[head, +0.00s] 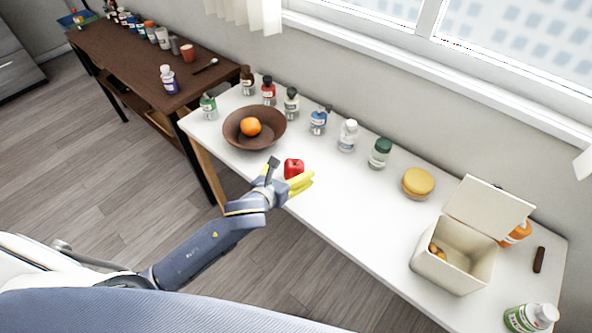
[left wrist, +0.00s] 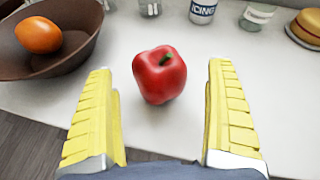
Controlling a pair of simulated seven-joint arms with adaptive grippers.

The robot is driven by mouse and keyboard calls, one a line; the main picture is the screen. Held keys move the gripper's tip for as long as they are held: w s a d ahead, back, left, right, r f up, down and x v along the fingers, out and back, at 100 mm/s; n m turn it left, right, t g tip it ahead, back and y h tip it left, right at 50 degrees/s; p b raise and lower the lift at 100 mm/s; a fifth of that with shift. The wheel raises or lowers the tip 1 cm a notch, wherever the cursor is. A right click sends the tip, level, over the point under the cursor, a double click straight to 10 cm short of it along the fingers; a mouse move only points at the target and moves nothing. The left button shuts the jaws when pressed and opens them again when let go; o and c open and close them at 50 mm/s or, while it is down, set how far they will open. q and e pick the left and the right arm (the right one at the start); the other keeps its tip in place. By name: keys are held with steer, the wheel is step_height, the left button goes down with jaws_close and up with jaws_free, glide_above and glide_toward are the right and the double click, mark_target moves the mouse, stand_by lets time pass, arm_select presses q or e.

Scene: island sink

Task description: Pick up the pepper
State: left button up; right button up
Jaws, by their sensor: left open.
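The red pepper (head: 293,168) sits on the white table (head: 345,212) near its front edge, right of the brown bowl. In the left wrist view the pepper (left wrist: 160,74) has a green stem on top and stands just beyond and between the fingertips. My left gripper (head: 291,184) has yellow fingers and is at the table's front edge beside the pepper. In the left wrist view the left gripper (left wrist: 163,78) is open and empty, its fingers wide apart on either side of the pepper. My right gripper is in neither view.
A brown bowl (head: 235,138) with an orange fruit (head: 251,127) stands left of the pepper. Several bottles line the back. The table's middle front is clear.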

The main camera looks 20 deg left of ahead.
arm_select(q)
steer(key=shift+x, duration=1.5)
steer(key=c, duration=1.4)
